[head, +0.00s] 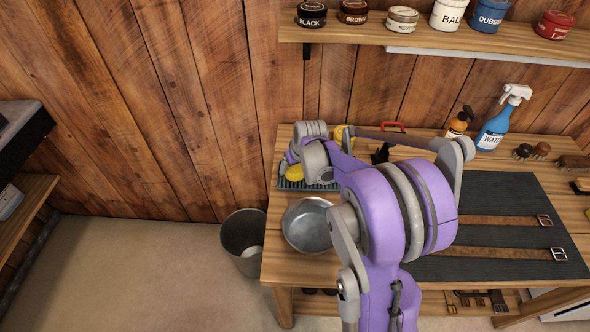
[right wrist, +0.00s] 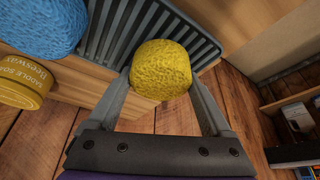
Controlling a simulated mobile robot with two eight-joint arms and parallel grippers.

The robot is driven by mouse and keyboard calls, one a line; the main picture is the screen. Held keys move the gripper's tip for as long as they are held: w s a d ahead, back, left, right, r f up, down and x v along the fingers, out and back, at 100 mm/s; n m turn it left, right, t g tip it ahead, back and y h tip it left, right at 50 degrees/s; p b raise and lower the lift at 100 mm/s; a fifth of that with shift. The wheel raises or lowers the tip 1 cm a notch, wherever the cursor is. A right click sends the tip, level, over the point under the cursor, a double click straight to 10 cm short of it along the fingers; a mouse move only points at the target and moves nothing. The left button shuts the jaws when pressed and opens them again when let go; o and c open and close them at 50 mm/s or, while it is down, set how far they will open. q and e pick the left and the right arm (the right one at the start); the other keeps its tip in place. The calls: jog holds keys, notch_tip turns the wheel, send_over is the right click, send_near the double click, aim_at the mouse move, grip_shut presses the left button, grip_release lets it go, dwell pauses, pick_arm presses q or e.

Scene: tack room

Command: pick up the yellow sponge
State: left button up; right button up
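The yellow sponge (right wrist: 162,70) is a rounded, rough block. In the right wrist view it sits between the two fingers of my right gripper (right wrist: 161,82), close to both. I cannot tell whether the fingers press on it or only stand around it. Behind it is a dark ribbed tray (right wrist: 108,38). In the head view my right arm reaches over the bench to this tray (head: 290,184), and yellow shows by the gripper (head: 318,165), partly hidden by the arm. My left gripper is not in view.
A blue sponge (right wrist: 42,22) and a yellow saddle soap tin (right wrist: 22,80) are beside the tray. A metal bowl (head: 308,226) stands in front of it, and a bin (head: 241,236) is on the floor to the left. A dark mat (head: 515,192) with straps lies to the right.

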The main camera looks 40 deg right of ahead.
jog(key=c, duration=0.7)
jog(key=shift+r, duration=0.1)
jog(key=shift+c, duration=0.2)
